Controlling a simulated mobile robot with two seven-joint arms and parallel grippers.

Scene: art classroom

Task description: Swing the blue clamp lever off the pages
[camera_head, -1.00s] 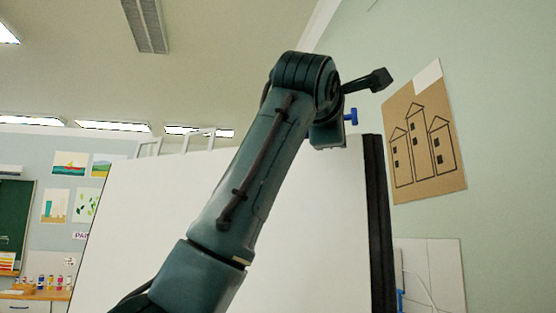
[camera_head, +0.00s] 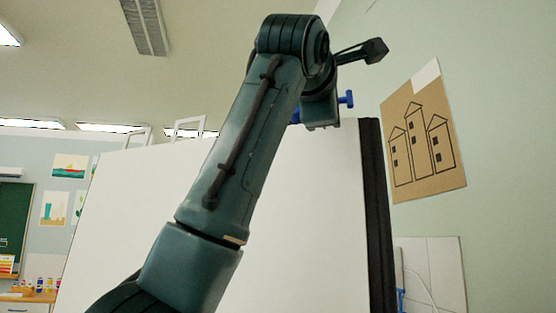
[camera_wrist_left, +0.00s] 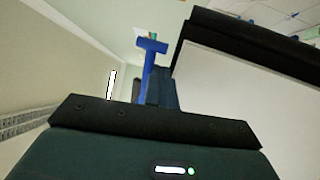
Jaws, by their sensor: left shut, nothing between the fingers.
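The white pages (camera_head: 290,200) hang as a large pad on a board with a dark right edge. My left arm crosses in front of them, and my left gripper (camera_head: 320,115) is at the pad's top edge near the right corner. It is shut and holds nothing; its fingertips are hard to make out. A blue clamp lever (camera_head: 346,99) shows just right of the gripper, with a bit of blue also on its left. In the left wrist view, a blue T-shaped piece (camera_wrist_left: 147,72) rises behind the gripper's black plate, which hides its lower end. Contact cannot be told.
The dark board edge (camera_head: 376,220) runs down the pad's right side, close to the wall with a brown house drawing (camera_head: 425,145). White frames (camera_head: 188,127) stand behind the pad. A shelf with paint bottles (camera_head: 40,288) is far left.

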